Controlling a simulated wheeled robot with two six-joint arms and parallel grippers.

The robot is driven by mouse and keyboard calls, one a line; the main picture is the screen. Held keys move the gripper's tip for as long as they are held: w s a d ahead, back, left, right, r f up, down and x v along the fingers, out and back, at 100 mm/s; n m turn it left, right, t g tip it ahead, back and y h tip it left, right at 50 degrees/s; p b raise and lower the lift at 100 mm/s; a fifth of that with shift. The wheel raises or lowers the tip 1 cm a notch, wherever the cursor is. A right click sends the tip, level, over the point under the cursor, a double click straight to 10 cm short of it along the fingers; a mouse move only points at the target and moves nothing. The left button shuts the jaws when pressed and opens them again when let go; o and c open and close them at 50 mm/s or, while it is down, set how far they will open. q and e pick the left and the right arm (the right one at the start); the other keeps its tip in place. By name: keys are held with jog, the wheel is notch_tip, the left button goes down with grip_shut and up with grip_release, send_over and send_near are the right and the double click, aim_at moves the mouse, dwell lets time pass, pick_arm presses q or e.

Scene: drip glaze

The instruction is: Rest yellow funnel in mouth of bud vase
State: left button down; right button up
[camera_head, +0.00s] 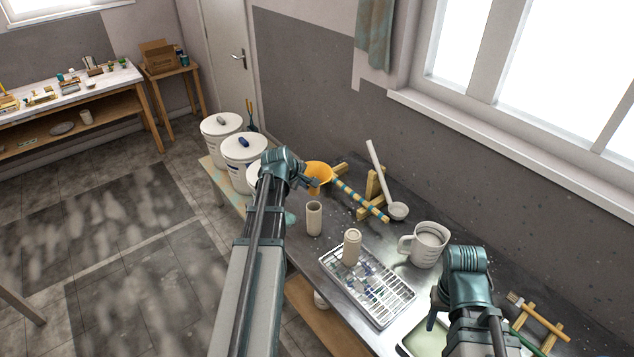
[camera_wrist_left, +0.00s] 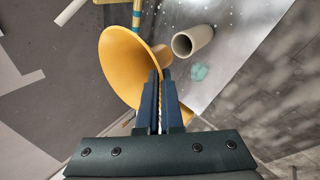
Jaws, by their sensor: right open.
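The yellow funnel (camera_head: 317,171) is held up over the far left end of the bench. It also shows in the left wrist view (camera_wrist_left: 122,62), its wide cone tilted. My left gripper (camera_head: 311,184) is shut on the funnel's edge, its fingers (camera_wrist_left: 160,98) close together there. An upright beige vase (camera_head: 314,219) with an open mouth stands on the bench, in front of and apart from the funnel; it also shows in the left wrist view (camera_wrist_left: 193,41). Another beige vessel (camera_head: 352,248) stands on the rack; I cannot tell which one is the bud vase. My right gripper (camera_head: 438,298) is open and mostly hidden.
A white wire rack (camera_head: 385,308) lies in the bench's middle. A jug (camera_head: 428,245), a ladle (camera_head: 397,210) and wooden stands (camera_head: 371,193) with a striped stick (camera_head: 360,200) stand behind. White buckets (camera_head: 243,153) are at the far left. A tray (camera_head: 425,340) lies near my right arm.

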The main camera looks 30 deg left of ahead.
pick_arm(q)
jog(key=shift+f, duration=0.15)
notch_tip(320, 180, down, 6)
jog(key=b, duration=0.6)
dwell(0.4)
jog(key=shift+f+b, duration=2.15)
jog(key=shift+b, duration=0.15)
dwell(2.2)
jog(key=c, duration=1.5)
grip_release()
jog(key=o, duration=0.5)
jog(key=shift+o, duration=0.2)
jog(key=shift+o, duration=1.4)
jog(key=shift+r, duration=0.15)
jog(key=p+v, duration=0.5)
jog(key=v, duration=0.1)
jog(key=shift+s+r+p, duration=0.25)
jog(key=shift+s+p, duration=0.05)
jog(key=shift+p, duration=0.05)
